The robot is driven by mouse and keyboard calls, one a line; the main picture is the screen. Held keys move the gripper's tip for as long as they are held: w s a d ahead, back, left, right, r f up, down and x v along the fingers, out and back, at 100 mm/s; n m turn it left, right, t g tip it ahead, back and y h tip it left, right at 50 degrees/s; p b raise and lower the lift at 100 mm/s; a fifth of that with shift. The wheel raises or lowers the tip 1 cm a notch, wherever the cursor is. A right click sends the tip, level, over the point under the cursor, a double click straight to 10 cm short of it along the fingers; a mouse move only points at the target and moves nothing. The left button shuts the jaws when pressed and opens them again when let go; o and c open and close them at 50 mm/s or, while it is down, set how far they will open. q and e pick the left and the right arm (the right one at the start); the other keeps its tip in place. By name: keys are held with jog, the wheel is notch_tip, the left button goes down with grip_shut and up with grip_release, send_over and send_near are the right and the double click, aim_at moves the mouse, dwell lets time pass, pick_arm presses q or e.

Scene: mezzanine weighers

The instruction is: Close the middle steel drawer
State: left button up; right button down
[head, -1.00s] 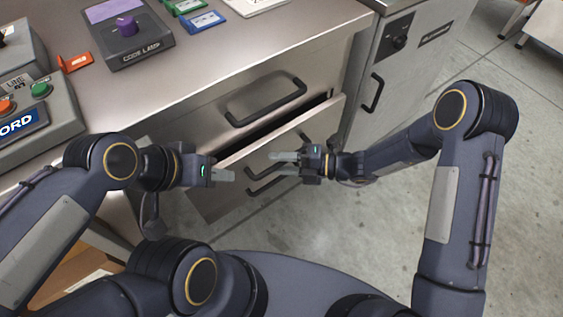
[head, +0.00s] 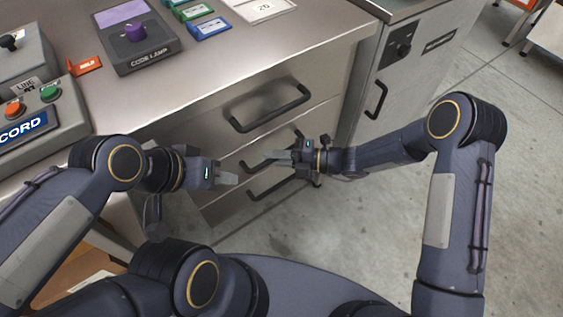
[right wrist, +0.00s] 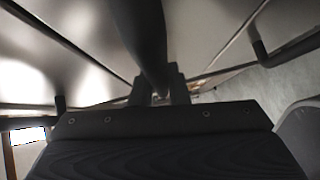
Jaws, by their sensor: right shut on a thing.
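The middle steel drawer (head: 322,123) is in the cabinet below the worktop in the head view. Its front now looks about flush with the drawers above and below, and no dark gap shows over its top edge. My right gripper (head: 277,158) is at this drawer's front, shut on its dark bar handle. In the right wrist view the handle (right wrist: 146,40) runs between the fingers. The gripper hides part of the handle in the head view. My left gripper (head: 228,179) is left of the drawer handles, apart from them; its finger gap is not clear.
The top drawer (head: 242,103) with its handle is above, and a lower drawer handle (head: 262,192) is below. A grey cabinet (head: 415,75) with a dark handle stands to the right. The worktop (head: 190,85) carries control boxes and coloured tags.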

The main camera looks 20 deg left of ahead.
jog(key=c, duration=1.8)
grip_release()
jog(key=shift+w+a, duration=0.1)
jog(key=shift+w, duration=0.05)
jog(key=shift+c, duration=0.2)
jog(key=o, duration=0.4)
jog(key=shift+a, duration=0.1)
jog(key=shift+o, duration=0.2)
jog(key=w+d+r+p, duration=0.1)
jog(key=d, duration=0.6)
jog(key=shift+d, duration=0.35)
